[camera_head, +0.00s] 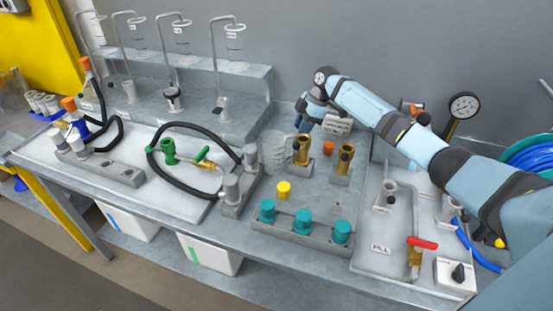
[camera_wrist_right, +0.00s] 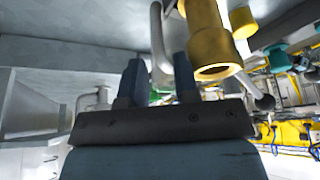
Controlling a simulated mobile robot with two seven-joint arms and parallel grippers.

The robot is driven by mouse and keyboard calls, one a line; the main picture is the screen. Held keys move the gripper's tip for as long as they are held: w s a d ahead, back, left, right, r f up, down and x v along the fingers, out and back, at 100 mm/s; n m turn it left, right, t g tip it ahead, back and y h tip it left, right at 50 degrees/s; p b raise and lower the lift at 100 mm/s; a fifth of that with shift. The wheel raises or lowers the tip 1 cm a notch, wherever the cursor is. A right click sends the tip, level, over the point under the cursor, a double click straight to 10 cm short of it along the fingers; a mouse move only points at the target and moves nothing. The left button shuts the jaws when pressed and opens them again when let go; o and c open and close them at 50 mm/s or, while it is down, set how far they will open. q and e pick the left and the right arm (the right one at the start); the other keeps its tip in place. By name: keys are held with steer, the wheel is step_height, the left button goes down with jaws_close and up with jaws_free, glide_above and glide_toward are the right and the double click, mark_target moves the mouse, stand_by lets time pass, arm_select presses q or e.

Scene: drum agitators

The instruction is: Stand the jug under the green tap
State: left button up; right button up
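A clear ribbed vessel (camera_head: 273,152), which looks like the jug, stands on the bench between the grey cylinders and the brass cups. The green tap (camera_head: 203,155) is a green-handled valve on the white tray to its left, with a black hose looping around it. My right gripper (camera_head: 304,123) is at the back of the bench, beyond the brass cups, apart from the vessel. In the right wrist view its two fingers (camera_wrist_right: 157,80) are spread, with a grey curved tube showing between or behind them; I cannot tell which. My left gripper is not in view.
Brass cups (camera_head: 302,150) stand just in front of my right gripper, one large in the wrist view (camera_wrist_right: 210,45). A rack of teal-capped pieces (camera_head: 300,228) lines the front. A red-handled tap (camera_head: 420,243) is at right. A grey shelf (camera_head: 190,95) with bent pipes stands back left.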

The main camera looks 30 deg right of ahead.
steer(key=b+x, duration=0.2)
steer(key=x, duration=0.2)
steer(key=shift+w, duration=0.1)
steer(key=shift+r, duration=0.2)
jaws_close()
